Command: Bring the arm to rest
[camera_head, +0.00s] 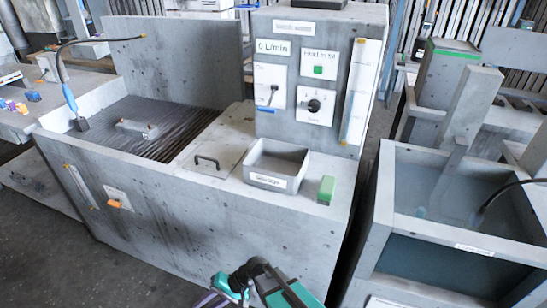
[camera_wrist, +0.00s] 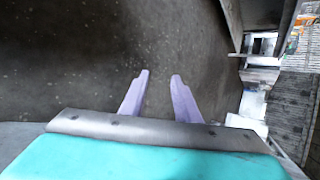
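My arm shows in teal and black at the bottom middle of the head view, low in front of the grey concrete station (camera_head: 200,225). In the wrist view my gripper (camera_wrist: 160,78) has two purple fingers with a clear gap between them. Nothing is held between them. Dark speckled floor (camera_wrist: 95,60) lies beyond the fingers. In the head view only a bit of purple shows at the lower edge, so the fingertips are mostly cut off there.
The station carries a grey bin (camera_head: 277,165), a green block (camera_head: 326,190), a control panel (camera_head: 316,80) and a ribbed basin (camera_head: 160,125) with a grey part (camera_head: 138,129). A water-filled tank (camera_head: 440,190) stands right. Open floor (camera_head: 60,250) lies at lower left.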

